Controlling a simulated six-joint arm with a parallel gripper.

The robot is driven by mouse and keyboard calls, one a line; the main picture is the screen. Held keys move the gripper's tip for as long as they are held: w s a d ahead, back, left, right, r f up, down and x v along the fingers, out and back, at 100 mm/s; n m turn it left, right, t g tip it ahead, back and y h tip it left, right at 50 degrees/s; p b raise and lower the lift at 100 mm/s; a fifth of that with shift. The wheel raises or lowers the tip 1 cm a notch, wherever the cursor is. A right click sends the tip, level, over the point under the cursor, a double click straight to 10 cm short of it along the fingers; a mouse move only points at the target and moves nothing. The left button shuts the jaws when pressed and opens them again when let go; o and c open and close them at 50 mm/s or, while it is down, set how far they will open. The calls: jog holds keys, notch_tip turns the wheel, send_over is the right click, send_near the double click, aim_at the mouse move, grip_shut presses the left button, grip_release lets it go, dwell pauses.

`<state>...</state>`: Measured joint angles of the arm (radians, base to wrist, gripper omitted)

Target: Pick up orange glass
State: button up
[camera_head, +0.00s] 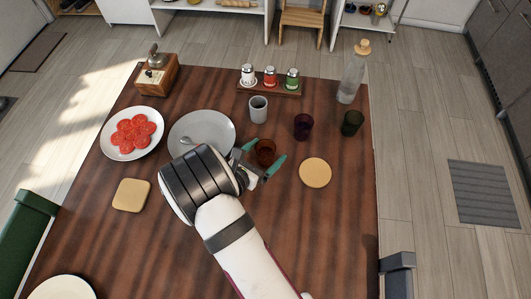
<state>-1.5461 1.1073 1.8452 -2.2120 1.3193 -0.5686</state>
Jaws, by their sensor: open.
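The orange glass (265,150) is a small brownish-orange tumbler. It stands upright on the wooden table (330,225), just right of the grey plate. My gripper (264,157) is open, with one teal fingertip on the upper left of the glass and the other on its right. The glass lies between the spread fingers as seen from above. I cannot tell whether either finger touches it. The lower part of the glass is partly hidden by my gripper.
A grey plate (208,124) with a spoon lies left of the glass. A purple glass (303,126), a dark green glass (352,122), a grey cup (258,108) and a bottle (352,80) stand behind. A round tan coaster (315,173) lies to the right. The table's front right is clear.

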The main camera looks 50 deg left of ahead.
aim_at(265, 145)
grip_shut()
dwell(0.4)
jog(key=shift+r, duration=0.1)
jog(key=shift+r, duration=0.9)
notch_tip(265, 145, up, 2)
jog(key=w+d+r, duration=0.6)
jog(key=d+r, duration=0.1)
jog(key=d, duration=0.2)
jog(key=shift+w+d, duration=0.2)
jog(key=shift+d, duration=0.2)
